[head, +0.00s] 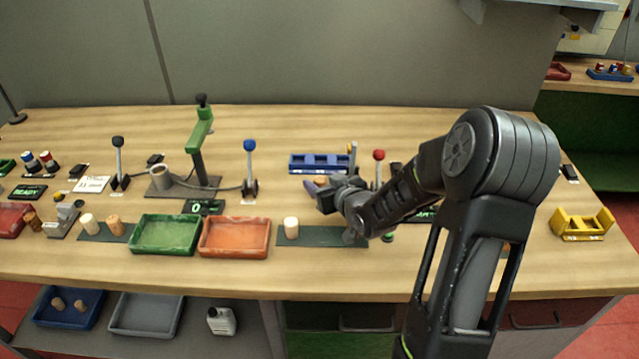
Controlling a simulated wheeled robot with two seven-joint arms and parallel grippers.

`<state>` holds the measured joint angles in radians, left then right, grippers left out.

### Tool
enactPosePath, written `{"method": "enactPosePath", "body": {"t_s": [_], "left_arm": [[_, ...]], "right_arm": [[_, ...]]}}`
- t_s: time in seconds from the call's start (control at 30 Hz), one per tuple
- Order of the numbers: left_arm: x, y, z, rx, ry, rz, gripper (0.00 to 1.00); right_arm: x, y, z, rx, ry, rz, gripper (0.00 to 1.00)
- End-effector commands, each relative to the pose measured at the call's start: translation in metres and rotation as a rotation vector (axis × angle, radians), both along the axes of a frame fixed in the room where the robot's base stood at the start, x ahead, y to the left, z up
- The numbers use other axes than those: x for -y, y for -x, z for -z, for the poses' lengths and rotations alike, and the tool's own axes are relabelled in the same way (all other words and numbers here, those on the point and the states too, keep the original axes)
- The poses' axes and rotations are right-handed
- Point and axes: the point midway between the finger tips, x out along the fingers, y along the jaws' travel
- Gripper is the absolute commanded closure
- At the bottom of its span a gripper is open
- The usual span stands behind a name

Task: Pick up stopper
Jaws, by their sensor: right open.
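A pale stopper (291,228) stands upright on the left part of a dark mat (322,239) near the front of the bench. A pale stopper (88,223) and a tan stopper (115,226) stand on another dark mat further left. My right gripper (318,193) is open, above the bench behind the dark mat, to the right of and beyond the pale stopper. A small tan piece shows just behind its fingers; I cannot tell what it is. My arm hides part of the bench. My left gripper is not in view.
A green tray (165,252) and an orange tray (235,255) sit left of the dark mat. A blue holder (300,170) stands behind the gripper, with a red-knobbed lever (379,156) to its right. A green press (200,131) stands further left. A yellow holder (583,236) is at right.

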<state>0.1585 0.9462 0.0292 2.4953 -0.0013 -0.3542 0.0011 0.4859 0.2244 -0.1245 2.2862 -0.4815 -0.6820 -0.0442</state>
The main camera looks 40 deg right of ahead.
Motion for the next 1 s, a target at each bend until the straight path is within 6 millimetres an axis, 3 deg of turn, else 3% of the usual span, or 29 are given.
{"method": "enactPosePath", "body": {"t_s": [0.63, 1.0], "left_arm": [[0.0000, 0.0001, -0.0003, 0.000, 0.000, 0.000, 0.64], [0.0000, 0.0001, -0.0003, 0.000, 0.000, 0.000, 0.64]], "right_arm": [[0.0004, -0.0027, 0.0012, 0.001, 0.000, 0.000, 0.47], [0.0004, -0.0027, 0.0012, 0.001, 0.000, 0.000, 0.77]]}}
